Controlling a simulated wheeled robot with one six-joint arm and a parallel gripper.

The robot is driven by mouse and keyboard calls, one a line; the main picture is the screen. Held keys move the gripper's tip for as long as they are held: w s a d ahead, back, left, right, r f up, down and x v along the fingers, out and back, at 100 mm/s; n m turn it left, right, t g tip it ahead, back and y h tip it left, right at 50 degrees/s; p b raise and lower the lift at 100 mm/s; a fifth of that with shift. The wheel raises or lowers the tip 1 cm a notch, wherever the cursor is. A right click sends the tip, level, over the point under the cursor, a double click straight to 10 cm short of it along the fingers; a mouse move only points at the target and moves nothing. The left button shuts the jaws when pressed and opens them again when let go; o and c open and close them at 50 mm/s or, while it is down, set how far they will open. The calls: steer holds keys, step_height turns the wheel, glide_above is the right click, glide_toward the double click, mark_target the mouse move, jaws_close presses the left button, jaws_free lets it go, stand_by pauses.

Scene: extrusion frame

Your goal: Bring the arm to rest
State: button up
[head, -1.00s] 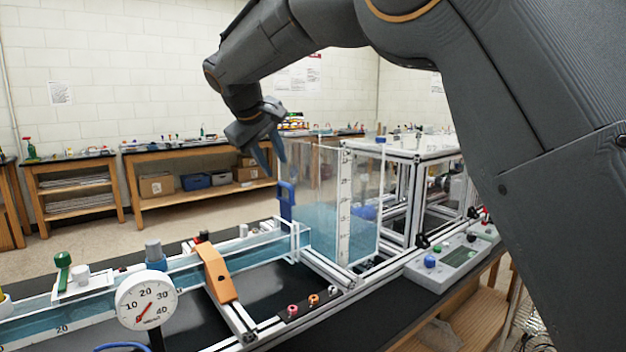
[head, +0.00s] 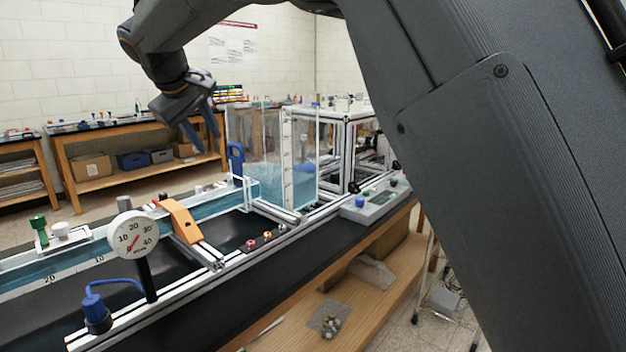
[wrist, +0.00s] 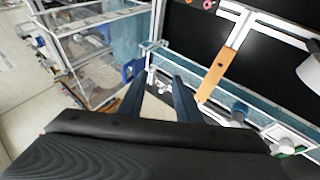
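My gripper (head: 203,134) hangs from the arm at the upper left of the head view, its two blue fingers pointing down and a little right. The fingers are apart with nothing between them, also in the wrist view (wrist: 158,84). It is above and beyond the channel, to the left of a blue handle (head: 236,163) on the clear water tank (head: 303,165). In the wrist view the blue handle (wrist: 133,69) lies below and past the left fingertip. I cannot see contact with anything.
An extrusion frame with a water channel (head: 85,258) runs along the black bench (head: 330,225). Wooden side tables (head: 130,188) stand by the wall, with floor between.

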steer(key=s+d+f+m+g, duration=0.2)
steer(key=s+d+f, duration=0.1)
steer(key=d+f, duration=0.8)
steer(key=s+d+f+m+g, duration=0.2)
steer(key=d+f, duration=0.5)
steer(key=d, duration=0.9)
steer(key=s+d+f+m+g, duration=0.1)
steer(key=s+d+f, duration=0.3)
steer(key=s, duration=0.4)
steer(key=s+d+f+m+g, duration=0.1)
steer(key=s+d+f+m, duration=0.2)
steer(key=s+d, duration=0.4)
steer(key=s+d+f+m+g, duration=0.1)
steer(key=s+d+f+m, duration=0.2)
steer(key=s+d+f, duration=0.3)
steer(key=s, duration=0.3)
steer(key=shift+d+y, duration=0.15)
steer(key=shift+y, duration=0.15)
steer(key=shift+f, duration=0.1)
